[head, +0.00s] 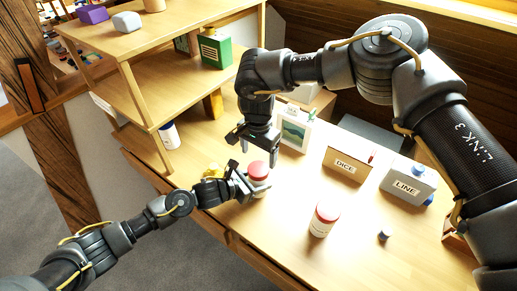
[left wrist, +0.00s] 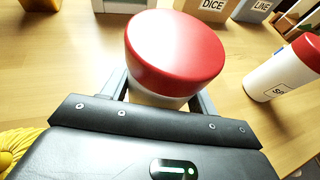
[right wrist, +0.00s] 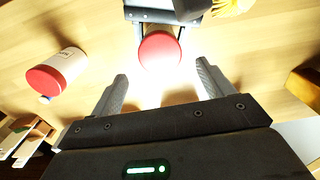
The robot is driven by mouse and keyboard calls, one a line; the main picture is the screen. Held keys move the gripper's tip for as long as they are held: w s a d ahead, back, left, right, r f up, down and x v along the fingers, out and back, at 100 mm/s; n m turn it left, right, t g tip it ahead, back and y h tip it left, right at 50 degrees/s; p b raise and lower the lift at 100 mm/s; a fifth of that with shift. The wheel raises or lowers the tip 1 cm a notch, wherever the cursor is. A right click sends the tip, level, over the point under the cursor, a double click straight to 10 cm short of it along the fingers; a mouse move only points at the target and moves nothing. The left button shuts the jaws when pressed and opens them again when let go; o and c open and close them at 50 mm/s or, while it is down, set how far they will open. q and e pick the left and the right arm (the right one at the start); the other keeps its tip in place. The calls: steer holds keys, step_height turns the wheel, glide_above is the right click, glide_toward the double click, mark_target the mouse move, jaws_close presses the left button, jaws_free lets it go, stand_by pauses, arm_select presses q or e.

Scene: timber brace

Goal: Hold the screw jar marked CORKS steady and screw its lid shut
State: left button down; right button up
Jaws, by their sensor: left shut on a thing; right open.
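A pale jar (left wrist: 158,99) with a wide red lid (left wrist: 176,48) stands on the wooden table. The lid sits on top of the jar; I cannot tell how tight it is. Its label is hidden, so I cannot read CORKS. My left gripper (head: 252,184) is shut on the jar's body below the lid. My right gripper (head: 254,146) is open and empty just above the lid in the head view. In the right wrist view the red lid (right wrist: 160,50) lies just beyond the open fingers, apart from them.
A second white jar with a red lid (head: 322,221) stands to the right. A wooden shelf (head: 150,88) rises at the left. A small blue knob (head: 384,235) lies at the front right.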

mark_target(258, 169)
step_height(258, 169, down, 6)
steer(key=shift+f, duration=0.25)
steer(key=c, duration=1)
steer(key=m, duration=1.3)
steer(key=o, duration=1.1)
steer(key=shift+c, duration=0.2)
